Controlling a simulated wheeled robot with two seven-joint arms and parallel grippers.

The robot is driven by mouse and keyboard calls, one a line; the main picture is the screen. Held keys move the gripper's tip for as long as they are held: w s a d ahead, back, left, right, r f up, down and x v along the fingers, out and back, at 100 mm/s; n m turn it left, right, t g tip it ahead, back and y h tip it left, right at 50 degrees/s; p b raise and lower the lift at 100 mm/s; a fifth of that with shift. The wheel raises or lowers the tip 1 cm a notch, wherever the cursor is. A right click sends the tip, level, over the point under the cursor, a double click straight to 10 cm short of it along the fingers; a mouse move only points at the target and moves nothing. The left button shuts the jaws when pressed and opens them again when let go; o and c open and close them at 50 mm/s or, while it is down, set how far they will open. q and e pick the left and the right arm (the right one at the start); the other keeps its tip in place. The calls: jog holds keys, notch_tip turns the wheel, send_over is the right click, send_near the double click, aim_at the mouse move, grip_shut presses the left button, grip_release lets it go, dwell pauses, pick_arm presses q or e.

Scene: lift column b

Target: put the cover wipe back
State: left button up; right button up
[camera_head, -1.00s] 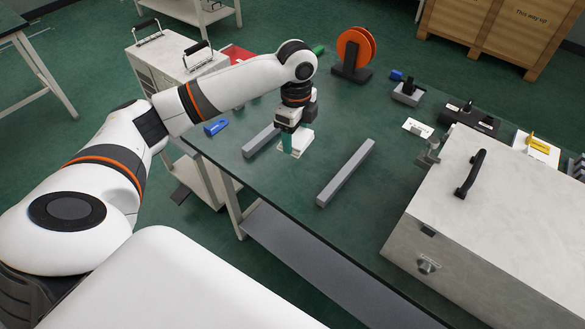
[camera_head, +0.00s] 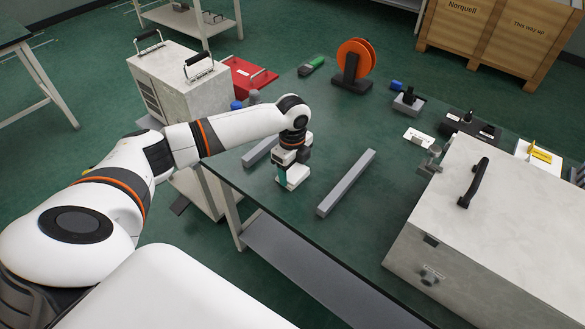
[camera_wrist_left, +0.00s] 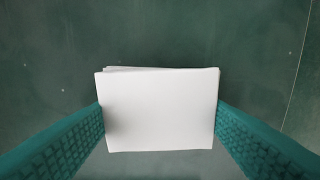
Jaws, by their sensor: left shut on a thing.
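The cover wipe is a white, flat, stacked block (camera_wrist_left: 160,110) between the two teal fingers of my left gripper (camera_wrist_left: 160,128) in the left wrist view. In the head view my left gripper (camera_head: 287,178) points down at the green table, and the white wipe (camera_head: 297,176) shows at its fingertips. The gripper is shut on the wipe. The wipe is low over the table between two grey bars; I cannot tell whether it touches the top. My right gripper is not in view.
A long grey bar (camera_head: 346,183) lies right of the gripper, and a shorter grey bar (camera_head: 259,151) lies left of it. An orange reel (camera_head: 354,60) stands behind. A large grey case with a black handle (camera_head: 480,220) fills the right side. The table (camera_head: 330,120) is clear behind the gripper.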

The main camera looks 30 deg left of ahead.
aim_at(292, 172)
pick_arm(q)
jog(key=shift+f, duration=0.15)
jog(key=o, duration=1)
jog(key=shift+c, duration=0.2)
notch_tip(292, 172, up, 12)
jog(key=shift+r, duration=0.2)
jog(key=shift+s+f, duration=0.1)
